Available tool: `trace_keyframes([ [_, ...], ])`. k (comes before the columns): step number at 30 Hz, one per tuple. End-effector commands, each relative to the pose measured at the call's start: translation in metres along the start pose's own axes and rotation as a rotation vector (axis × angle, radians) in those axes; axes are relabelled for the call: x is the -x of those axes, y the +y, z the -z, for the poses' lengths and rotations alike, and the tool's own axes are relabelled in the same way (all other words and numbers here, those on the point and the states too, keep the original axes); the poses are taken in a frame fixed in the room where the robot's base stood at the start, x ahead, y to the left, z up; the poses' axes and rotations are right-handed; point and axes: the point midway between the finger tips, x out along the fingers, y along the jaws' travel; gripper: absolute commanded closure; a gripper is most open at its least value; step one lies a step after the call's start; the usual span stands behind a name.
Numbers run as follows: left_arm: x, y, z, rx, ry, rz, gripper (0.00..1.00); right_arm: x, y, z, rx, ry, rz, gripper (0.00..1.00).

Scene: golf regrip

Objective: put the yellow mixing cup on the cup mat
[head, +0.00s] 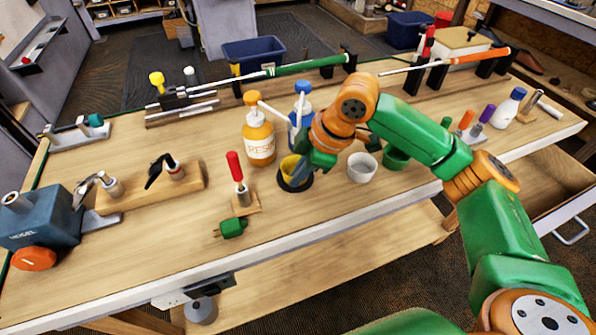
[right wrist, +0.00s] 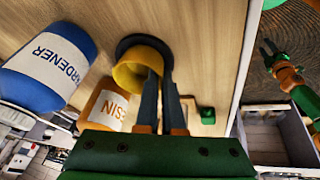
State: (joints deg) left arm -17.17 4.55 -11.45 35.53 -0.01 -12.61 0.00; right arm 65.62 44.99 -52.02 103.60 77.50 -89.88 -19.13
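The yellow mixing cup (head: 291,166) is upright over the round black cup mat (head: 284,184), whose dark rim shows around its base. I cannot tell whether its base touches the mat. My right gripper (head: 312,166) is at the cup's right side. In the right wrist view, the cup (right wrist: 130,78) has its wall between the fingers (right wrist: 160,78), one inside and one outside, with little gap. The mat (right wrist: 128,42) shows behind it. My left gripper (right wrist: 268,47) is far off at the right of the right wrist view, fingers apart and empty; it is outside the head view.
The orange resin bottle (head: 260,143) stands left of the cup, and the blue hardener bottle (head: 299,127) is behind. A white cup (head: 361,167) and a green cup (head: 396,157) stand to the right. A red-handled tool (head: 236,172) stands left. The front bench strip is mostly clear.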

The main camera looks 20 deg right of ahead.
Motion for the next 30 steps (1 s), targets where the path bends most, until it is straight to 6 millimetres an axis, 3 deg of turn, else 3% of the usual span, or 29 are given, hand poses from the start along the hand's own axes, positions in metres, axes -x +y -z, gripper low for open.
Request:
trace_keyframes([
  [6, 0.0, 0.0, 0.0, 0.0, 0.0, 0.0, 0.55, -0.002, -0.001, -0.001, 0.0, 0.001, 0.001, 1.0],
  [10, 0.0, 0.0, 0.0, 0.0, 0.0, 0.0, 0.55, -0.002, -0.001, -0.001, 0.0, 0.001, 0.0, 0.65],
  [20, 0.0, 0.0, 0.0, 0.0, 0.0, 0.0, 0.55, 0.002, 0.0, 0.001, 0.0, 0.001, 0.0, 0.65],
  [23, 0.001, 0.0, 0.0, 0.0, 0.0, 0.0, 0.55, 0.022, 0.001, 0.002, 0.0, 0.003, -0.003, 0.65],
  [30, 0.004, 0.0, 0.0, 0.0, 0.0, 0.0, 0.55, 0.091, 0.001, 0.001, -0.001, 0.003, -0.004, 0.65],
])
